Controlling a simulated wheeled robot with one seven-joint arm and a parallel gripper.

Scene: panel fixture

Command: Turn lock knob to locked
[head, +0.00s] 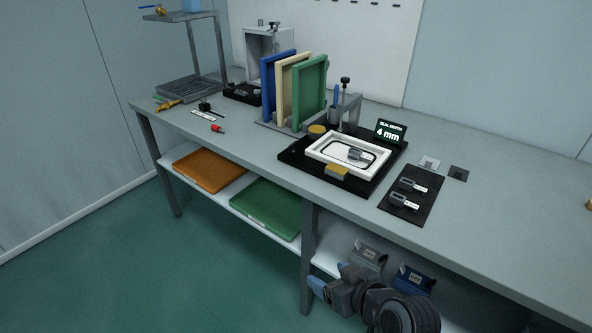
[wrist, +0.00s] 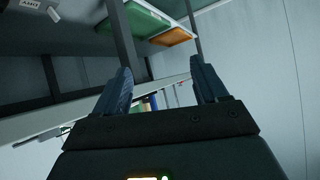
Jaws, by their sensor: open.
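I cannot tell for sure which part is the lock knob. A black knob (head: 345,80) tops an upright post behind the black panel fixture (head: 292,157), and a small dark knob (head: 274,26) sits on the grey box at the back. My gripper (head: 328,283) is low in front of the bench, below the tabletop and well apart from both knobs. In the wrist view my gripper (wrist: 160,72) shows two spread fingers with nothing between them. The wrist view looks at the bench's underside and shelf, with no knob clearly visible.
The fixture holds a white frame (head: 318,147). A display reading 4 mm (head: 390,132) stands behind it. A dark mat (head: 425,180) with two grey clips lies right. Blue, cream and green panels (head: 309,85) stand behind. The bench edge and leg (head: 308,262) are near my arm.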

